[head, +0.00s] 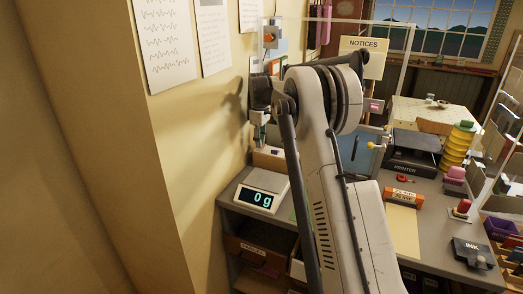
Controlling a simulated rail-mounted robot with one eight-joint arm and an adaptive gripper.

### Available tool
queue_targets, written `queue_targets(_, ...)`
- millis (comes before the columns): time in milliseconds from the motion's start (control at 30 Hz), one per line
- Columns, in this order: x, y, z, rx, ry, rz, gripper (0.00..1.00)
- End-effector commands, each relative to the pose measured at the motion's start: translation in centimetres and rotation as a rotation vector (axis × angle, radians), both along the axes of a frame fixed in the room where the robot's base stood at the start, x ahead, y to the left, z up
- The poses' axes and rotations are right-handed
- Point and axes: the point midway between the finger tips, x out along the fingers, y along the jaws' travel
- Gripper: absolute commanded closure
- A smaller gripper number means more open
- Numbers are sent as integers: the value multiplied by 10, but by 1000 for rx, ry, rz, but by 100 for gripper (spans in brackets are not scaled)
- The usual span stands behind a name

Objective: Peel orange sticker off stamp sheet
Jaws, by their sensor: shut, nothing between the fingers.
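My gripper (259,133) is at the end of my arm, near the yellow wall, and hangs down above the back of the counter, behind the scale. Its fingers are small in the picture and look closed and empty. I cannot pick out the stamp sheet or the orange sticker with certainty. An orange labelled block (404,197) lies at the top of a pale yellow sheet (403,232) on the counter, to the right of my arm. A small orange round spot (270,37) shows on a panel high by the wall. My arm hides much of the middle of the counter.
A scale (262,190) reading 0 g stands at the counter's left end. A printer (413,150), a yellow stacked holder (458,150), a red-handled stamp (461,209) and a dark INK box (472,252) stand to the right. The wall (215,125) closes off the left.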

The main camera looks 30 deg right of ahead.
Motion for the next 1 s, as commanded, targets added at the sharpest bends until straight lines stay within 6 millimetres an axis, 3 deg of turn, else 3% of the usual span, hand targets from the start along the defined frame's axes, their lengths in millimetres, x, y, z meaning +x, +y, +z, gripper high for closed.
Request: queue_targets(1000,-3,3,15,0,0,0,100)
